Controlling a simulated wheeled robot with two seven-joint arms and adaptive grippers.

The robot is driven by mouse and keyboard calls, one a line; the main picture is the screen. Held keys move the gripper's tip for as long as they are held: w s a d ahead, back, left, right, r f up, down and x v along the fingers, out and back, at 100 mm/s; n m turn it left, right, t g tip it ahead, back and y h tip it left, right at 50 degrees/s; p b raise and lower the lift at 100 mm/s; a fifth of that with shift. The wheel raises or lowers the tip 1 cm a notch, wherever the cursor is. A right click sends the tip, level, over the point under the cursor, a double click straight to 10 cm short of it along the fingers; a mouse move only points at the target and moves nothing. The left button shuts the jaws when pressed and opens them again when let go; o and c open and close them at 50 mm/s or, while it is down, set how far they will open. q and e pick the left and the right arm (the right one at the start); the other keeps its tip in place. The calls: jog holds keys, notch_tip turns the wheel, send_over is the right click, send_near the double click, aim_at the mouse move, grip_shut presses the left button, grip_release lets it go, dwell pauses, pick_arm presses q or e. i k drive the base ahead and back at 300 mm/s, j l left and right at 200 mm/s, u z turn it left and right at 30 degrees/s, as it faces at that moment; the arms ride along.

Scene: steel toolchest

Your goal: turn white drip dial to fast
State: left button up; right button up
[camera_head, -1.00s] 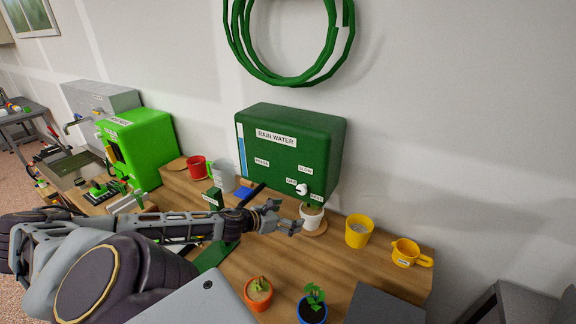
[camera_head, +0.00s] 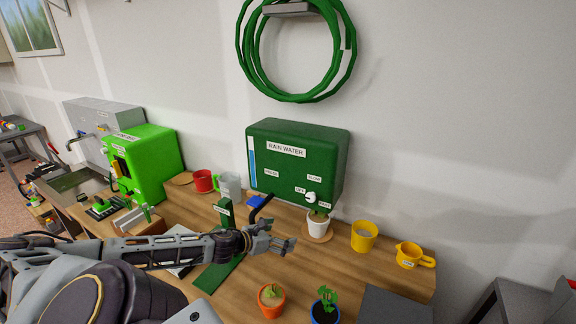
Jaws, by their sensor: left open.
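The white drip dial (camera_head: 310,197) is a small round knob low on the front of the dark green RAIN WATER box (camera_head: 330,160). Labels around it read OFF at its left, SLOW above right and FAST (camera_head: 325,205) below right. I cannot tell exactly where the dial points. A white pot (camera_head: 317,228) with a plant stands on a round wooden mat just below the dial. My left gripper (camera_head: 290,244) is open and empty, over the table, in front of and below left of the dial, apart from it. My right gripper is not in view.
A yellow cup (camera_head: 364,237) and a yellow mug (camera_head: 410,255) stand to the right. An orange pot (camera_head: 271,299) and a blue pot (camera_head: 325,308) stand near the front. A black spout and blue pad (camera_head: 256,202) lie left of the dial. A green stand (camera_head: 222,246) is behind my arm.

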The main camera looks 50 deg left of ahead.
aim_at(311, 197)
jog(key=k+u, duration=0.1)
jog(key=i+u, duration=0.15)
jog(key=u, duration=0.35)
jog(key=i+u, duration=0.1)
jog(key=u, duration=0.4)
jog(key=i+l+u, duration=0.1)
jog(key=u, duration=0.35)
jog(key=l, duration=0.05)
